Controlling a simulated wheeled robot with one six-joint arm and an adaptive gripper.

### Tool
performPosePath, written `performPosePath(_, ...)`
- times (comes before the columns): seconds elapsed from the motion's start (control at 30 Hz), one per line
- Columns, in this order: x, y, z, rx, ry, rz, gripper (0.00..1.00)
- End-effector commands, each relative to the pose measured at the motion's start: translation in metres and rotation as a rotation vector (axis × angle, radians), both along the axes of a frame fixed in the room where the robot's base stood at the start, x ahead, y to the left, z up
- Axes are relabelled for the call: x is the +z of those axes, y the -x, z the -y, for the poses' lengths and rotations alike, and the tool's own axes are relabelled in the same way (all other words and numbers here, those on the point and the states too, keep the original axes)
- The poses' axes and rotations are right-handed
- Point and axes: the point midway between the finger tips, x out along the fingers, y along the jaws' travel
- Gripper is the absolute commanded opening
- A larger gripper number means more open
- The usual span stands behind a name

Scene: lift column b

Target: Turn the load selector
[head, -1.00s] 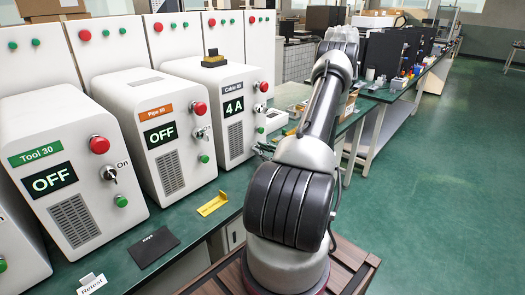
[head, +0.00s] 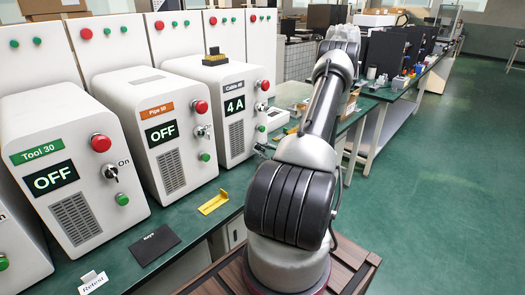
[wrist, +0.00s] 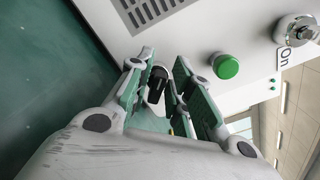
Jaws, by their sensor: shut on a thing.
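The Cable machine (head: 237,130) is a white cabinet with a lit display (head: 234,106) reading 4 A. Its front has a red button, a key switch and a green button (wrist: 226,66). In the wrist view my gripper (wrist: 160,95) is beside the machine's front, below the green button. Its fingers are closed around a small dark knob-like part (wrist: 157,80), which appears to be the load selector. Most of this part is hidden by the fingers, so its pointer setting cannot be read. In the head view my arm hides most of the gripper.
The Pipe machine (head: 150,130) and Tool machine (head: 70,170) stand to the left, both displays reading OFF. A yellow bracket (head: 214,203) and a black card (head: 155,245) lie on the green bench. A key switch (wrist: 297,30) is near the gripper. Open floor lies right.

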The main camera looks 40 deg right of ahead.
Motion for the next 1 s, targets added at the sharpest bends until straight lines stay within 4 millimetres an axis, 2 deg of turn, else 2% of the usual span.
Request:
performPosePath(0.07, -0.001, 0.001, 0.0, 0.0, -0.001, -0.001, 0.0)
performPosePath(0.1, -0.001, 0.001, 0.0, 0.0, -0.002, -0.002, 0.23)
performPosePath(0.17, -0.001, 0.001, 0.0, 0.0, -0.002, -0.002, 0.33)
performPosePath(0.47, 0.0, 0.001, 0.0, -0.001, -0.002, -0.001, 0.33)
performPosePath(0.57, 0.0, 0.007, 0.001, -0.003, -0.002, -0.002, 0.33)
performPosePath(0.67, 0.0, 0.022, 0.003, -0.004, -0.003, -0.002, 0.33)
performPosePath(1.0, 0.0, 0.096, 0.009, -0.005, -0.003, -0.001, 0.33)
